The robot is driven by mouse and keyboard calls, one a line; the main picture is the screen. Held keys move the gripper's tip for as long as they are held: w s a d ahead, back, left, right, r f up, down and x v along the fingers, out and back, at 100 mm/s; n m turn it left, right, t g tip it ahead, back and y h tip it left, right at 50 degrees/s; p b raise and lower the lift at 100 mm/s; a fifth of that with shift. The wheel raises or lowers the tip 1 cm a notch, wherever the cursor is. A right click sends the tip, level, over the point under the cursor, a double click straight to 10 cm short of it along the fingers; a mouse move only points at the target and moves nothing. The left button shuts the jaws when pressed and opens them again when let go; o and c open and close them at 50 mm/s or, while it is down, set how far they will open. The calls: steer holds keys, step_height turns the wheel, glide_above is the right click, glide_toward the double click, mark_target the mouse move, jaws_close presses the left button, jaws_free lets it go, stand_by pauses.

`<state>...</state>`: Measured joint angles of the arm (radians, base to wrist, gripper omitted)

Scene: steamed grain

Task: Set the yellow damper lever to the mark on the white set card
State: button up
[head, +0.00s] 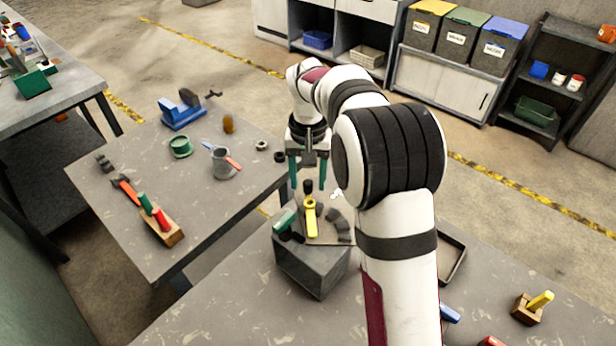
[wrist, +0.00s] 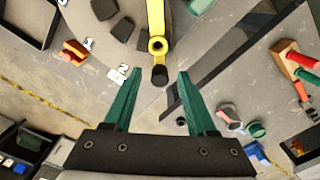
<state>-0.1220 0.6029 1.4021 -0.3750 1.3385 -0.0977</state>
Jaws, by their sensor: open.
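The yellow damper lever (head: 311,214) stands on top of a dark grey box (head: 312,268) in the head view. In the wrist view the lever (wrist: 156,25) comes down from the top edge and ends in a ring with a black knob (wrist: 160,76). My gripper (head: 308,187) is open above the box, its green fingers pointing down. In the wrist view my gripper (wrist: 159,72) has a fingertip on each side of the knob, with gaps on both sides.
A green handle (head: 284,221) is left of the lever on the box, and dark blocks (head: 340,228) curve along its right. A black tray (head: 452,256) is partly behind my arm. A second table at left holds a green ring (head: 180,147) and a grey mug (head: 224,163).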

jaws_close()
steer(key=shift+r, duration=0.1)
stand_by(1.2)
